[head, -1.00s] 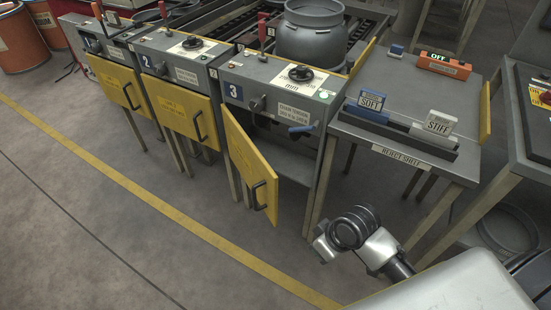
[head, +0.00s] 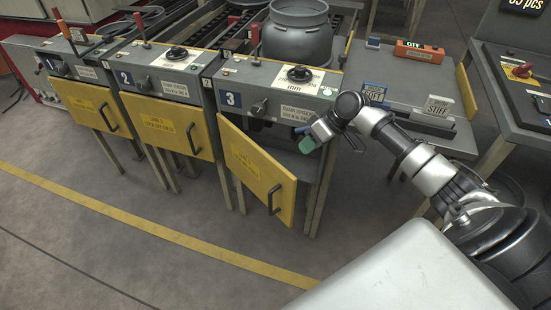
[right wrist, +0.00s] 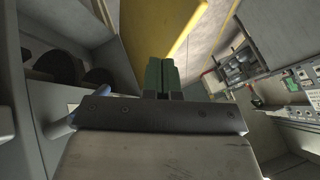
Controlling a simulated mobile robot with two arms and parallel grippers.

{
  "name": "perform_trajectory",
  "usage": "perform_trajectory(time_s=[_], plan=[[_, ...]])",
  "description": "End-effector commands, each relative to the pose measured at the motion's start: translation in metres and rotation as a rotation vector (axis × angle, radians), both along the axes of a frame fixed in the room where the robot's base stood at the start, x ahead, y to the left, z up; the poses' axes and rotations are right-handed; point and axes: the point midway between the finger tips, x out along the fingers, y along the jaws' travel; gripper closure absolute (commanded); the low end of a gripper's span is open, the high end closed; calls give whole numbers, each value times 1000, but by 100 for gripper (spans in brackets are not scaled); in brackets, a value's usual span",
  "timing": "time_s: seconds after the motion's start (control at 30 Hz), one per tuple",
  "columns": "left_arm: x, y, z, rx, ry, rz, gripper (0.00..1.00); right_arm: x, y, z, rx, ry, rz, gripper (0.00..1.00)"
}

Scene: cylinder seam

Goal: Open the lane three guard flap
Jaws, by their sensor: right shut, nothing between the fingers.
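The lane three guard flap (head: 250,165) is a yellow panel with a black handle (head: 274,198). It stands ajar, swung out at its right edge under the grey housing marked 3 (head: 231,99). My right gripper (head: 306,144), with green fingertips, is in front of the gap at the right, above and right of the handle. In the right wrist view the green fingers (right wrist: 160,75) are shut together and empty. The yellow flap (right wrist: 150,22) shows beyond them there; whether they touch it I cannot tell. My left gripper is not in view.
A blue lever (right wrist: 62,124) on the lane three station is close left of the gripper in the right wrist view. Lane two (head: 160,124) and lane one (head: 85,103) flaps hang shut at the left. The reject shelf (head: 425,80) is at the right. The floor in front is clear.

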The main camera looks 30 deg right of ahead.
Motion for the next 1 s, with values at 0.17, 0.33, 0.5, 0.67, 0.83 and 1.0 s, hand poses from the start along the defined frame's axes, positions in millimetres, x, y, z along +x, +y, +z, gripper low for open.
perform_trajectory(time_s=[0.17, 0.33, 0.5, 0.67, 0.83, 1.0], plan=[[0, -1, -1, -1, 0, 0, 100, 7, 15, -21, 2, 1, 2, 100], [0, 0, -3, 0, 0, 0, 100, 16, 32, -48, 2, 2, 2, 100], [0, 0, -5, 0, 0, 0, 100, 23, 45, -67, -1, 2, 1, 100], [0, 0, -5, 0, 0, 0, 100, 26, 50, -76, -1, 1, 2, 100], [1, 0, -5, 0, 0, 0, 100, 26, 51, -78, -3, 1, 1, 100], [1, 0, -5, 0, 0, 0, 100, 26, 51, -78, -2, 1, 1, 100]])
